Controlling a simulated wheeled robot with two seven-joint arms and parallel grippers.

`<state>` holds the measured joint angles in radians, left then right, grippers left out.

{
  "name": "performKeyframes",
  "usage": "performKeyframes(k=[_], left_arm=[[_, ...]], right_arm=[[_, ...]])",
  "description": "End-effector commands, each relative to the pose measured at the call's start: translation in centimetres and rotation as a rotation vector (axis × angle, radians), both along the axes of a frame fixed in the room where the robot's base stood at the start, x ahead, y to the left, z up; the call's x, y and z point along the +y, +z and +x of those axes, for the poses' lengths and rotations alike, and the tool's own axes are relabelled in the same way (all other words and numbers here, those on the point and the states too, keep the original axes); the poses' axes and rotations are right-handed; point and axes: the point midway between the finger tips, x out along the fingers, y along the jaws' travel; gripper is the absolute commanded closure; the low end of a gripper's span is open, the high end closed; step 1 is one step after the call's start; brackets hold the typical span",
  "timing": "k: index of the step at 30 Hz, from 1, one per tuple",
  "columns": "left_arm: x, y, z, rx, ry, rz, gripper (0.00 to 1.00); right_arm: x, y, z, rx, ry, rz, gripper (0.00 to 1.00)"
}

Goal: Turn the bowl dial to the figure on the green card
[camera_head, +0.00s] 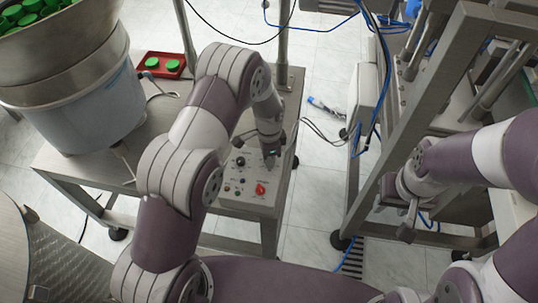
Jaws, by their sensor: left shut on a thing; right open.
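The control panel (247,205) on the metal bench has black knobs (240,162), a red switch (260,189) and small coloured buttons. My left gripper (270,160) points down at the panel's upper right part, right of the black knobs. It is shut on what seems to be the bowl dial, which its fingers hide. The dial's figures cannot be read. I cannot make out a green card. The feeder bowl (75,45) with green caps stands at the upper left. My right gripper (398,207) is open and empty at the right, away from the panel.
A metal post (283,45) rises behind the panel. A metal machine frame (395,110) with blue hoses stands at the right. A blue and white object (325,107) lies on the floor.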

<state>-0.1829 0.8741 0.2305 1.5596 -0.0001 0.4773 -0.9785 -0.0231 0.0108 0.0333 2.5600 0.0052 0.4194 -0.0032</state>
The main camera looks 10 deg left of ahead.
Motion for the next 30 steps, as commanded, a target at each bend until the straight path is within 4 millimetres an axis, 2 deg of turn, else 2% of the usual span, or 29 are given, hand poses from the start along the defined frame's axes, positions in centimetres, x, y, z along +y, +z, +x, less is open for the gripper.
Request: performKeyframes(k=[18, 30], left_arm=[[0.03, 0.02, 0.04, -0.001, 0.526, 0.0, 1.0], [0.03, 0.04, 0.05, -0.002, 0.685, 0.0, 1.0]], right_arm=[[0.0, -0.31, 0.0, 0.0, 0.0, 0.0, 0.57], [0.0, -0.36, 0.0, 0.0, 0.0, 0.0, 0.57]])
